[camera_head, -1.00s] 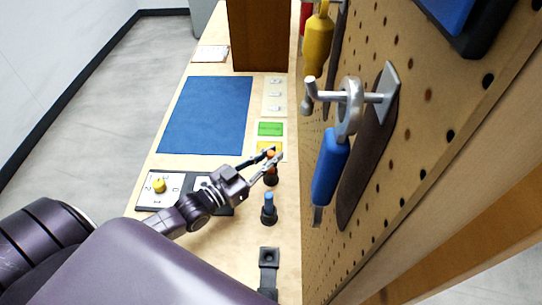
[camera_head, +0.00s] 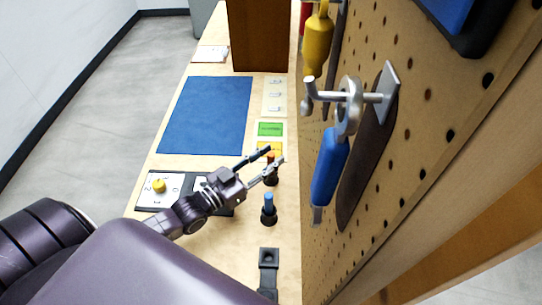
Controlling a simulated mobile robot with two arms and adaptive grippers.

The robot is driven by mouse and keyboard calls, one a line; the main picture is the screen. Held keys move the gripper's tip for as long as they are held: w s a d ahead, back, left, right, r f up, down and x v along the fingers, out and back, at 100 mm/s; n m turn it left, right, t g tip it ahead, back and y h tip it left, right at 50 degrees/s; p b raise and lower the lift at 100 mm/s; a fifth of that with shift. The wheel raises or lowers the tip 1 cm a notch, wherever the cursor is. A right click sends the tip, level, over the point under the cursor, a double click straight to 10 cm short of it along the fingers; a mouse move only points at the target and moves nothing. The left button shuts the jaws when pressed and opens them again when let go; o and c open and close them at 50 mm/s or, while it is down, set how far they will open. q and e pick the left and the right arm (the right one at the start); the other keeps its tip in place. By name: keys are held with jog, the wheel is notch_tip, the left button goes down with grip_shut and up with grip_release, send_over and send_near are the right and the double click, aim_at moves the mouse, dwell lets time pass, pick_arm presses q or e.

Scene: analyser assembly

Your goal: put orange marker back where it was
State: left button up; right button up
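The orange marker (camera_head: 270,157) stands upright in a small black holder (camera_head: 271,179) on the wooden table. Only its top shows clearly, between the fingers of my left gripper. My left gripper (camera_head: 277,155) is open, with one finger beyond the marker and one on the near side. I cannot tell whether either finger touches it. My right gripper is not in view.
A blue marker (camera_head: 269,200) stands in another black holder (camera_head: 269,216) nearer me. A black stand (camera_head: 268,262) is at the front. The pegboard (camera_head: 430,130) with hanging tools rises close on the right. A blue mat (camera_head: 206,115) lies left.

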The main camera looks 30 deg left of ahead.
pick_arm(q)
jog(key=v, duration=0.6)
jog(key=shift+s+b, duration=0.3)
jog(key=shift+s, duration=0.05)
jog(key=shift+a, duration=0.15)
